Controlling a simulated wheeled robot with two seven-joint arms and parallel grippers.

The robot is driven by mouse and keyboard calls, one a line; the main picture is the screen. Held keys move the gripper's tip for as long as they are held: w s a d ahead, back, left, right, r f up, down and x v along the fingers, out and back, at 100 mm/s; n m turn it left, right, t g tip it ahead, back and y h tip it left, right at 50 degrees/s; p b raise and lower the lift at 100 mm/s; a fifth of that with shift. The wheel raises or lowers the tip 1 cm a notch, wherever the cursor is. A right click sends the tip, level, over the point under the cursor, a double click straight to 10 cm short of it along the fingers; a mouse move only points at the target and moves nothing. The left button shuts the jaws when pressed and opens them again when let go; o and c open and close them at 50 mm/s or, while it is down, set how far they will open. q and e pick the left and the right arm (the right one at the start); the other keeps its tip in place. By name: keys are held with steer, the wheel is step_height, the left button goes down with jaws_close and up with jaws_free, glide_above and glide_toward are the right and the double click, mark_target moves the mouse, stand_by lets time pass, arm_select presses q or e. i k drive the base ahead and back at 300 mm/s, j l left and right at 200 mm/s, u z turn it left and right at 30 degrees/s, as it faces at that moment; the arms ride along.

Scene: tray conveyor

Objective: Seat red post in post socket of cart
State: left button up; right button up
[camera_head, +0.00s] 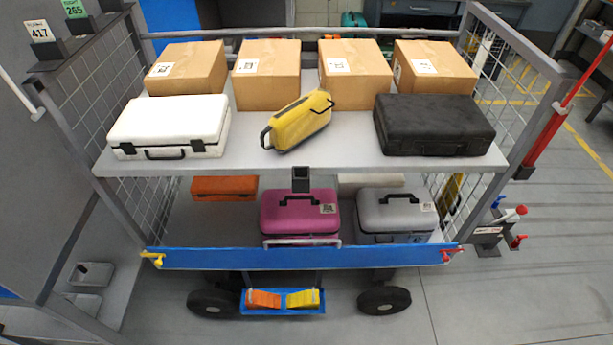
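A long red post (570,110) leans diagonally at the right, beside the cart's right mesh side. Its upper end runs out of the picture, and a dark fitting is at its lower end. The cart (345,146) stands in front of me with two grey shelves. A dark square socket (301,179) sits at the middle of the upper shelf's front edge; its open top faces up and looks empty. I cannot tell whether any other socket is on the cart. Neither of my grippers is in view.
The upper shelf holds several cardboard boxes (268,88), a white case (170,125), a yellow bag (300,121) and a black case (432,123). Pink (299,214) and grey (396,213) cases stand below, behind a blue bar (300,257).

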mark_target(350, 143)
steer(key=z, duration=1.45)
steer(key=i+z, duration=0.3)
steer(key=i, duration=0.75)
